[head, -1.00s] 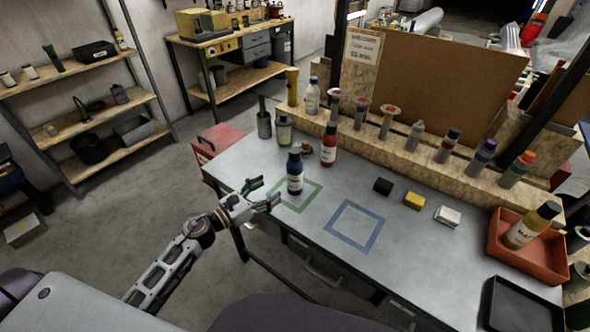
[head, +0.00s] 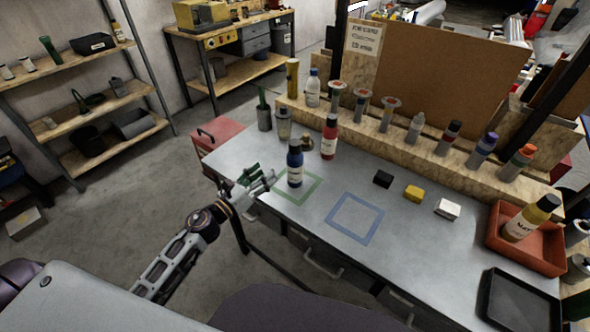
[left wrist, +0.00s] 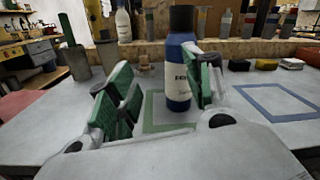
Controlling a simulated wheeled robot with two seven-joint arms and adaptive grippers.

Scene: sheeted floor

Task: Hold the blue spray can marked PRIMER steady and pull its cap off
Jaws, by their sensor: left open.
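The blue spray can (head: 295,168) with a black cap (head: 295,145) stands upright at the green square outline (head: 318,184) on the grey bench. In the left wrist view the can (left wrist: 178,78) shows a white label, only partly readable, and its cap (left wrist: 181,18) is on. My left gripper (head: 262,180) is open and empty, just left of the can in the head view. In the left wrist view its green-padded fingers (left wrist: 163,92) are spread, and the right finger covers part of the can's right side. Contact cannot be told. My right gripper is not in view.
A red bottle (head: 330,137) stands behind the can, with a grey cup (head: 283,124) to its left. A blue square outline (head: 354,218) lies clear to the right. Black, yellow (head: 413,193) and white blocks sit farther right, near a red tray (head: 497,240).

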